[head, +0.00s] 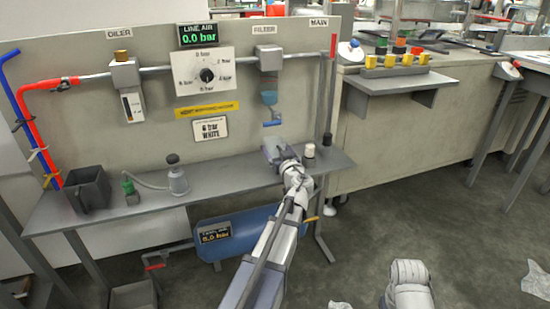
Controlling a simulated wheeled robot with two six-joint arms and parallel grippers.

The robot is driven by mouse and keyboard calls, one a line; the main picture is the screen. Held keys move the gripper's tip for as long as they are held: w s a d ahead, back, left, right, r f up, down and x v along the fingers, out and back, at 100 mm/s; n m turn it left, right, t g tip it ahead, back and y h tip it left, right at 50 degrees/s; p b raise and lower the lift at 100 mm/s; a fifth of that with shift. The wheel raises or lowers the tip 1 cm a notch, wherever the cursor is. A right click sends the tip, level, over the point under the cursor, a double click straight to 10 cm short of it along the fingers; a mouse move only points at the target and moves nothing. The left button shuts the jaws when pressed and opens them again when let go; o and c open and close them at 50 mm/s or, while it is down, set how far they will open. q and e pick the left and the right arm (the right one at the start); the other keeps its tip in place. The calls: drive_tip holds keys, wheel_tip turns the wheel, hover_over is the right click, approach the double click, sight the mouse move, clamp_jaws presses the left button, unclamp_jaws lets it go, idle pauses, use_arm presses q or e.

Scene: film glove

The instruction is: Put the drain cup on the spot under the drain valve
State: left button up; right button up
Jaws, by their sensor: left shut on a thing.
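The drain valve (272,123) is the small blue handle under the bowl of the filter (268,97) on the panel. My left gripper (277,150) is just below the valve, low over the shelf (235,177). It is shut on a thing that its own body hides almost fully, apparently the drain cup. I cannot tell whether the cup touches the shelf. The spot under the valve is hidden behind the gripper. My right gripper is out of view; only a part of my right arm shows at the bottom.
A small pale-topped cylinder (309,152) stands on the shelf close right of the gripper. The shelf between canister and gripper is clear. A blue tank (245,230) lies below.

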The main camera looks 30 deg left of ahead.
use_arm(q)
drive_tip(key=shift+w+a+f, duration=0.1)
drive_tip(key=shift+w+f, duration=0.05)
drive_tip(key=shift+f, duration=0.65)
drive_tip(key=shift+r, duration=0.15)
drive_tip(key=shift+f+b, duration=0.25)
drive_tip(key=shift+b, duration=0.15)
drive_tip(key=o, duration=1.2)
drive_tip(key=shift+r, duration=0.1)
drive_tip(key=shift+r+p, duration=0.25)
drive_tip(key=shift+p, duration=0.15)
drive_tip(key=v, duration=1.2)
drive_tip(key=shift+f, duration=0.1)
